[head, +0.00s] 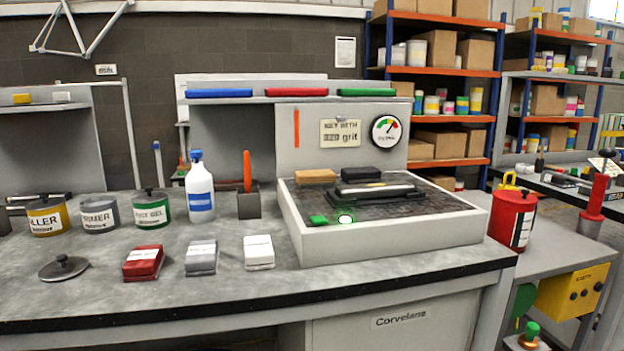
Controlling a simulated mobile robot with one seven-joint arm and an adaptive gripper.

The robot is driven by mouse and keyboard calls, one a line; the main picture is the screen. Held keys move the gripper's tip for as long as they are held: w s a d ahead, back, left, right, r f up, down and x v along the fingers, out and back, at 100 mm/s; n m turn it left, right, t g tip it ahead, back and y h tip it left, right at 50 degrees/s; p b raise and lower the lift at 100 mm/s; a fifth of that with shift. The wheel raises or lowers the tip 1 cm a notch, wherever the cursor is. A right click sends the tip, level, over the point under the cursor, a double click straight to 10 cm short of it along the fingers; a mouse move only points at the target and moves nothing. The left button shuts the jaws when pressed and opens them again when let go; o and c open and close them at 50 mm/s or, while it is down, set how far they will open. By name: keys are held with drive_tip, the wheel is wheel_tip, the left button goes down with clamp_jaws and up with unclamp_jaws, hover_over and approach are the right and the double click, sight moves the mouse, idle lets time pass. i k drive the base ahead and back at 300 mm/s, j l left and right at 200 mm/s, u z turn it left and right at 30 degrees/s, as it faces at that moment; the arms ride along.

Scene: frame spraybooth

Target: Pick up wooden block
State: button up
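The wooden block (315,176) looks to be the light tan, flat block at the back left inside the raised grey tray (390,243). It lies flat on the dark surface there, to the left of a black block (374,172). A longer dark piece with a pale stripe (375,190) lies just in front of these two. My gripper is not in view, and nothing is seen touching the tan block.
A green piece (319,219) lies at the tray's front left, beside a bright round spot. A white bottle (200,190) and a dark holder (249,204) stand left of the tray. Red (143,263), grey (202,259) and white packs (259,252) lie in front on the bench.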

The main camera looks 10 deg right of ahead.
sight(316, 178)
drive_tip(key=j+z, duration=0.15)
drive_tip(key=z, duration=0.3)
drive_tip(key=i+j+z, duration=0.3)
drive_tip(key=i+j, duration=0.2)
drive_tip(key=i, duration=0.15)
drive_tip(key=i+j, duration=0.35)
drive_tip(key=i, duration=0.25)
